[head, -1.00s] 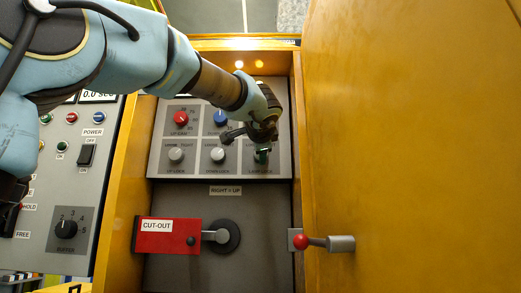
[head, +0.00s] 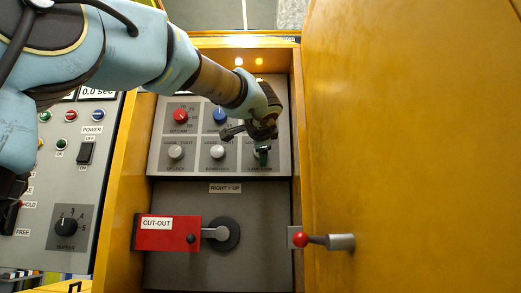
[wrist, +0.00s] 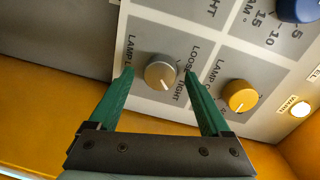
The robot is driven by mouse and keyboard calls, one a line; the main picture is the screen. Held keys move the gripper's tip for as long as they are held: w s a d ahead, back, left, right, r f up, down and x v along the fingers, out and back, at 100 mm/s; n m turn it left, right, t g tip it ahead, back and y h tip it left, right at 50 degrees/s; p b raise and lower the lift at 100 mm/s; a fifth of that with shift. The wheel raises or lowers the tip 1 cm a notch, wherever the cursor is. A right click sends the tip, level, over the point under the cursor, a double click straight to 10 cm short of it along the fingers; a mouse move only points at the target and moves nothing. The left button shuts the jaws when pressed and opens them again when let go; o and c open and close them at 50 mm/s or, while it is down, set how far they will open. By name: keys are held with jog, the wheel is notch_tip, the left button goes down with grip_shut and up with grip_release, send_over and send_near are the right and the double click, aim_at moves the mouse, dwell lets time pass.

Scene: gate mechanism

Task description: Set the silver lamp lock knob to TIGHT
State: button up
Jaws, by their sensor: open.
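The silver lamp lock knob (wrist: 161,72) sits on a grey plate in the wrist view, beside the words LOOSE and TIGHT. Its pointer mark appears to face the lower side of the picture, toward the TIGHT end; the exact setting is hard to tell. My gripper (wrist: 158,76) is open, with one green finger on each side of the knob. Small gaps seem to show between the fingers and the knob; contact is unclear. In the head view my gripper (head: 262,154) is over the panel's lower right plate and hides the knob.
A yellow knob (wrist: 240,96) is close to the right finger, and a blue knob (wrist: 298,8) is farther off. Silver knobs (head: 217,152) stand left of my gripper. The wooden side wall (head: 297,130) is close on its right. A red CUT-OUT cover (head: 168,234) is below.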

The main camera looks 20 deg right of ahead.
jog(key=p+v, duration=0.1)
jog(key=v, duration=0.9)
jog(key=shift+s+a, duration=0.2)
jog(key=shift+s, duration=0.15)
dwell(0.3)
